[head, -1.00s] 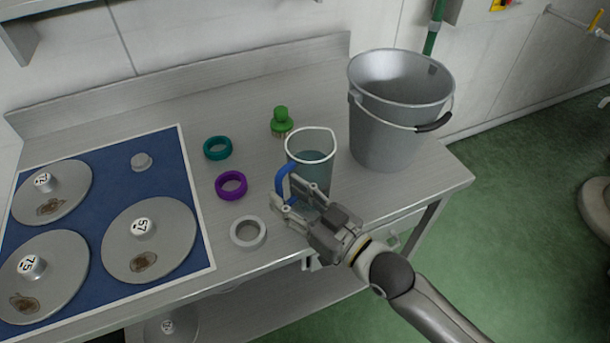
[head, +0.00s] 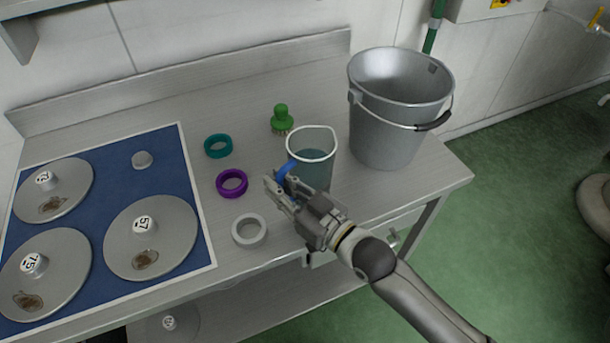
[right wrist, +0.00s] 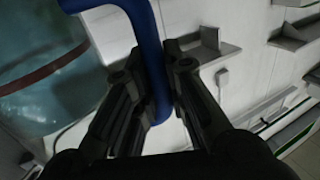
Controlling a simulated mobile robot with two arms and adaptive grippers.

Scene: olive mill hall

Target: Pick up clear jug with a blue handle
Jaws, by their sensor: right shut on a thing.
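The clear jug (head: 316,172) with a white rim stands upright on the steel table, left of the bucket. Its blue handle (head: 285,169) faces left and is partly hidden by my right gripper (head: 277,188). In the right wrist view the handle (right wrist: 152,60) runs down between the two fingers (right wrist: 150,105), which are shut on it. The jug's clear wall (right wrist: 40,70) with a reddish-brown band fills the left of that view. I cannot tell whether the jug's base touches the table. My left gripper is not in view.
A steel bucket (head: 385,135) stands close right of the jug. A green brush (head: 282,120) is behind it. Teal (head: 218,146), purple (head: 232,183) and grey (head: 249,229) rings lie to the left. A blue mat (head: 107,170) holds grey discs with numbered knobs.

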